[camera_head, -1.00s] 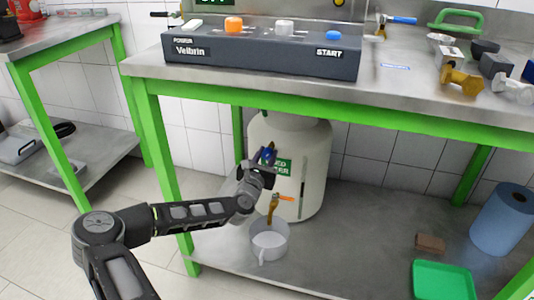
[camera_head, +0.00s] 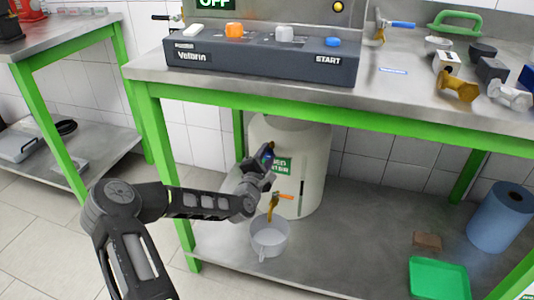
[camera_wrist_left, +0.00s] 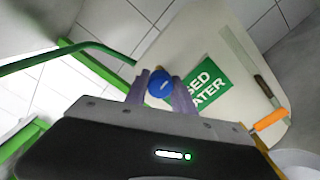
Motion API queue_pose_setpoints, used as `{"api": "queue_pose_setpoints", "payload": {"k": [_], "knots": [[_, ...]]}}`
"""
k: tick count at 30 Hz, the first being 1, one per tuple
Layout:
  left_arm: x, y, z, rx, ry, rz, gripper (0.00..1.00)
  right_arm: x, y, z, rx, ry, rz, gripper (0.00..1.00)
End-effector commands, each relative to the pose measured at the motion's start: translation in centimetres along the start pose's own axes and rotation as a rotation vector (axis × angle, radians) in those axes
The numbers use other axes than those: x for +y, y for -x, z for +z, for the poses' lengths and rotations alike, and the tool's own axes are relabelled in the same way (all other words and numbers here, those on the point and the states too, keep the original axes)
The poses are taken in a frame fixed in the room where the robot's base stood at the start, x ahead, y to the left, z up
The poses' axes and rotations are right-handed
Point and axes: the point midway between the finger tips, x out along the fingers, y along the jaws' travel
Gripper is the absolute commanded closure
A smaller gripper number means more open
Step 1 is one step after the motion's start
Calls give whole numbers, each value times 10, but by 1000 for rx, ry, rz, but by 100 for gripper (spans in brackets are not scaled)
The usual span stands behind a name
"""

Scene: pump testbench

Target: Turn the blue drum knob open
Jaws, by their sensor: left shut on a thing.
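The white drum (camera_head: 313,165) stands on the lower shelf under the bench and has a green label. The blue drum knob (camera_wrist_left: 161,84) shows in the left wrist view between the two fingers of my left gripper (camera_wrist_left: 160,92), which is shut on it. In the head view my left gripper (camera_head: 264,160) is at the drum's left front and mostly hides the knob. A brass tap (camera_head: 273,204) with an orange handle (camera_head: 285,197) sits low on the drum. My right gripper is in neither view.
A grey pot (camera_head: 269,238) stands under the tap. The bench's green leg (camera_head: 172,180) is left of the drum. A control box (camera_head: 265,60) lies on the bench top. A green tray (camera_head: 438,280), a brown block (camera_head: 428,241) and a blue roll (camera_head: 501,220) are at the right of the shelf.

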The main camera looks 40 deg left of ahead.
Motion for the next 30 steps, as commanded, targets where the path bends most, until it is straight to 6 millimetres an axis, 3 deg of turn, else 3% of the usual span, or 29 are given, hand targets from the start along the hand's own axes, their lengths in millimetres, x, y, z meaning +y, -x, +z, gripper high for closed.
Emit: {"api": "queue_pose_setpoints", "payload": {"k": [15,30], "knots": [[0,0,1,-1,-450,1,100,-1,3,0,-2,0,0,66],[0,0,0,0,-592,-1,100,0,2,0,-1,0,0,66]]}}
